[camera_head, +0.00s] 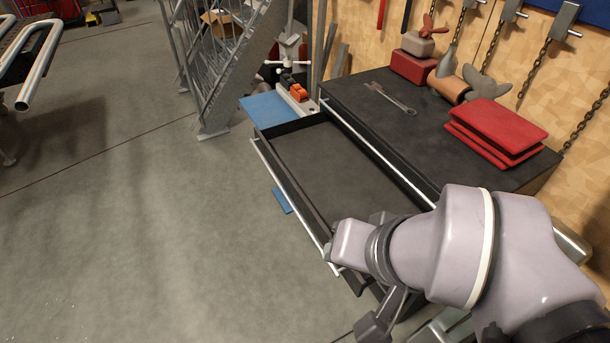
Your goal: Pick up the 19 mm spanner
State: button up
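A silver spanner (397,101) lies on the dark top of the cabinet (430,135), towards its far left end. Its size marking is too small to read. My arm fills the lower right of the view, in front of the cabinet and well apart from the spanner. Part of my gripper (385,314) seems to show low in the frame, beneath the arm. The arm hides much of it, and its fingers cannot be made out clearly.
An open, seemingly empty drawer (325,160) juts from the cabinet front. Chains hang along the wooden wall.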

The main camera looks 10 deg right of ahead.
aim_at(376, 88)
jog(key=i+j+z, duration=0.3)
jog(key=j, duration=0.25)
jog(key=i+j+z, duration=0.3)
jog(key=j, duration=0.3)
jog(key=j+z, duration=0.3)
jog(key=j, duration=0.3)
jog(key=i+j+z, duration=0.15)
jog(key=j+z, duration=0.2)
jog(key=j, duration=0.35)
jog(key=j+z, duration=0.3)
jog(key=j, duration=0.4)
jog(key=i+j+z, duration=0.3)
jog(key=j, duration=0.15)
jog(key=i+j+z, duration=0.15)
jog(key=j+z, duration=0.15)
jog(key=j, duration=0.25)
jog(key=i+j+z, duration=0.15)
jog(key=j+z, duration=0.15)
jog(key=j, duration=0.25)
jog(key=i+j+z, duration=0.1)
jog(key=j+z, duration=0.15)
jog(key=j, duration=0.3)
jog(key=j+z, duration=0.3)
jog(key=j, duration=0.3)
jog(key=i+j+z, duration=0.1)
jog(key=i, duration=0.5)
